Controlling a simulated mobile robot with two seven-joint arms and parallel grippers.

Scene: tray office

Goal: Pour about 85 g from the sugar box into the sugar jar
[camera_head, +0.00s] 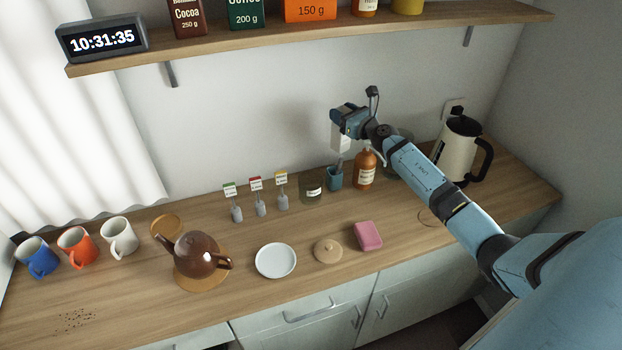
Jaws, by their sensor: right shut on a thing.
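A white box, seemingly the sugar box (340,140), is held in my right gripper (344,121). The gripper is shut on it, in the air in front of the wall, and hides its upper part. The box looks near upright; its label and opening cannot be made out. A clear glass jar with a pale label, seemingly the sugar jar (311,191), stands on the counter below and left of the box. It looks open at the top; its contents are hard to tell. A round tan lid (328,251) lies on the counter in front of it. My left gripper is out of view.
A blue cup (334,179) and an amber bottle (364,172) stand right of the jar, small tagged holders (261,208) left. A kettle (457,150) is behind my arm. A teapot (196,255), white plate (276,260) and pink sponge (368,236) are in front. A shelf (260,38) runs above.

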